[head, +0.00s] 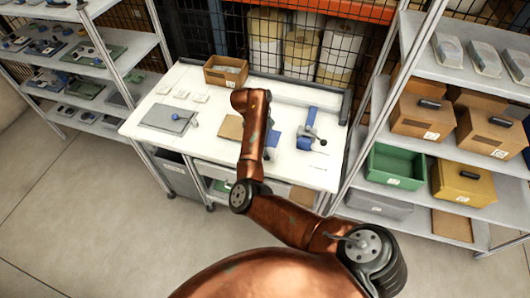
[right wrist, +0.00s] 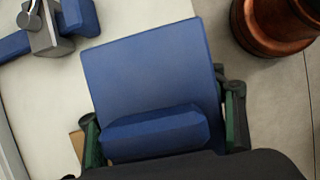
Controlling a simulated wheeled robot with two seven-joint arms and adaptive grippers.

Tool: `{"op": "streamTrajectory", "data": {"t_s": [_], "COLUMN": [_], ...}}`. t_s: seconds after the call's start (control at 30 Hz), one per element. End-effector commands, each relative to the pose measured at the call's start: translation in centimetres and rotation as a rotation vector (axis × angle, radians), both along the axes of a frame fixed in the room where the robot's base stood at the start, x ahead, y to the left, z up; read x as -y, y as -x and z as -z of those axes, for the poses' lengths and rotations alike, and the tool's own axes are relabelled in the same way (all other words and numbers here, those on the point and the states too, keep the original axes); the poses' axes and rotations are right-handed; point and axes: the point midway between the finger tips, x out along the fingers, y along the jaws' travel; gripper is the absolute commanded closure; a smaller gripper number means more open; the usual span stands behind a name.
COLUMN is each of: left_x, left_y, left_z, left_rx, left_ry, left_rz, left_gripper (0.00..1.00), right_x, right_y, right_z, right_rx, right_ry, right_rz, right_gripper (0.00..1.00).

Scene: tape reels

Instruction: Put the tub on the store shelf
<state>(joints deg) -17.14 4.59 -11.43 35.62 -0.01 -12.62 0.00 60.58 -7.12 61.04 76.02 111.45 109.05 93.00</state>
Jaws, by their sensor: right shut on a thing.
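A blue tub (right wrist: 150,65) with a flat face and a raised blue block on it is between the two fingers of my right gripper (right wrist: 165,135) in the right wrist view. The fingers are shut on its sides. In the head view my copper right arm reaches over the white table and hides the gripper and most of the tub; a bit of blue (head: 273,140) shows beside the arm. A grey shelf rack (head: 465,165) with boxes stands at the right, and another rack (head: 142,48) stands at the left. My left gripper is not in view.
A green bin (head: 393,165) and a yellow box (head: 462,184) fill part of the right rack.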

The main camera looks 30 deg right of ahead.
Motion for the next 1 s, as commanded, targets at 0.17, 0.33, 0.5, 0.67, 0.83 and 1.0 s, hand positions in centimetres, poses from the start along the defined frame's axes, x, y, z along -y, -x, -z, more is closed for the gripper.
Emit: {"op": "streamTrajectory", "data": {"t_s": [0.17, 0.33, 0.5, 0.67, 0.83, 1.0], "left_x": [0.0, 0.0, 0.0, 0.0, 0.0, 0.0], "left_y": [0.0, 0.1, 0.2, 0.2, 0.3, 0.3], "left_z": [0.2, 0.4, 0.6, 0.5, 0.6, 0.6], "left_rx": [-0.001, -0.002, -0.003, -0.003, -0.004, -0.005], "left_ry": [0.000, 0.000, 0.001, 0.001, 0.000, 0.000], "left_rz": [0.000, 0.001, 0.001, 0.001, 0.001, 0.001], "left_gripper": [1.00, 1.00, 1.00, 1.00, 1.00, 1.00], "right_x": [-0.4, -0.6, -0.6, -0.7, -0.7, -0.7], "right_y": [-0.9, -1.3, -1.3, -1.3, -1.3, -1.3], "right_z": [1.0, 2.5, 4.6, 4.6, 4.8, 4.7], "right_rx": [0.002, -0.002, 0.001, 0.002, 0.002, 0.001], "right_ry": [0.001, 0.001, 0.002, 0.001, 0.000, 0.000], "right_rz": [-0.001, 0.000, 0.000, 0.000, 0.001, 0.000], "right_gripper": [0.63, 0.63, 0.63, 0.63, 0.34, 0.23]}}
